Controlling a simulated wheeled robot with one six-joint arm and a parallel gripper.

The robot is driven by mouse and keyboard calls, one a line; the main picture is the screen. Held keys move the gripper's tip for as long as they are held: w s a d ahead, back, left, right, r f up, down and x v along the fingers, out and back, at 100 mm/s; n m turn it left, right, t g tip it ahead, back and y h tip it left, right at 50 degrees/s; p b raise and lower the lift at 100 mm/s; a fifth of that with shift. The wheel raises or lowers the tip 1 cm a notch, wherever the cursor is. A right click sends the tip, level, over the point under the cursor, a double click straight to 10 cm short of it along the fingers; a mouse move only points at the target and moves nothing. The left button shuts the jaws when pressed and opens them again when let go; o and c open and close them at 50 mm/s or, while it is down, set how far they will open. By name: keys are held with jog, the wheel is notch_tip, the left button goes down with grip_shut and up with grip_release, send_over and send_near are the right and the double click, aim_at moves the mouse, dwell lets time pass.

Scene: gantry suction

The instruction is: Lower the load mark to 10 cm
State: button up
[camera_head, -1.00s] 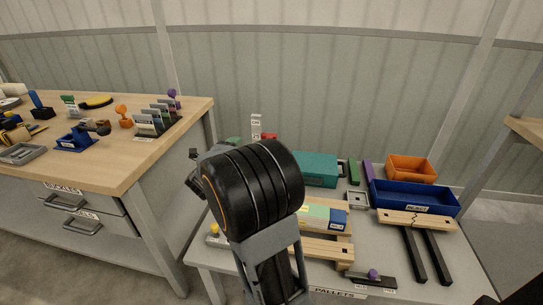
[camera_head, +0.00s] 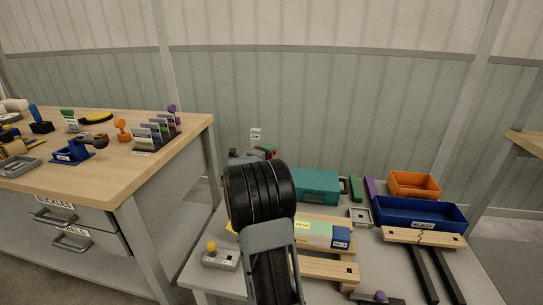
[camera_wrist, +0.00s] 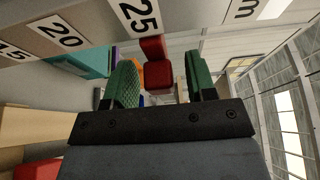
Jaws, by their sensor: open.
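The red load mark (camera_wrist: 157,72) is a small blocky piece in the wrist view, beside the number 25 on the white-labelled scale (camera_wrist: 138,14). My gripper (camera_wrist: 160,78) is open, with one green finger on each side of the red mark in the picture. A gap shows on both sides of it; I cannot tell how deep it sits between the fingers. In the head view a bit of red (camera_head: 272,151) shows by my gripper, below the scale's white "cm" sign (camera_head: 256,134). My dark arm hides the rest of the scale there.
A teal case (camera_head: 316,186), an orange bin (camera_head: 414,184) and a blue tray (camera_head: 420,214) stand on the table right of my arm. Wooden pallets (camera_head: 325,268) and a grey box with a yellow button (camera_head: 220,258) are near its front. A wooden workbench (camera_head: 130,170) stands at the left.

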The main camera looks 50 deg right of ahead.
jog(key=shift+w+d, duration=0.1)
jog(key=shift+d, duration=0.65)
jog(key=shift+c, duration=0.5)
grip_shut()
